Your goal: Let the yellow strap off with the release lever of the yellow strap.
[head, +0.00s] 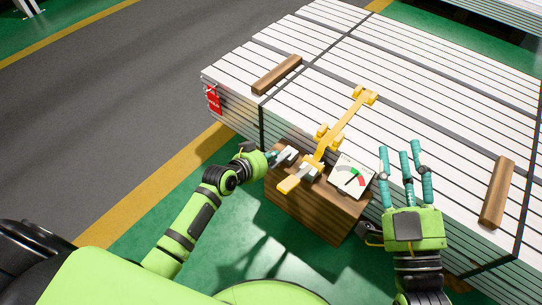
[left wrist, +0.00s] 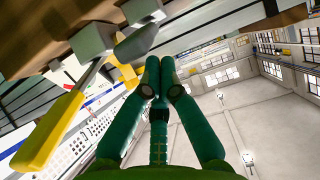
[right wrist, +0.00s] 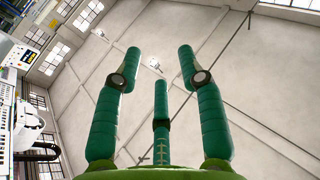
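The yellow strap (head: 343,122) runs over the white stack from the wooden block (head: 312,207). A yellow lever (head: 289,184) sticks out from the block at the strap's near end. It also shows in the left wrist view (left wrist: 50,132), hanging left of my fingers. A grey lever-like part (head: 288,153) sits on the block left of the yellow strap; it also shows in the left wrist view (left wrist: 136,44). My left gripper (head: 276,157) is beside this grey part, fingers drawn together, apart from the yellow lever. Whether it touches the grey part is unclear. My right gripper (head: 403,148) is open and empty.
A dial with a green and red scale (head: 352,177) stands on the block, right of the lever. Dark bands cross the stack. Wooden bars (head: 277,74) (head: 496,192) lie on it. A red tag (head: 214,99) hangs at its left corner. Floor at left is clear.

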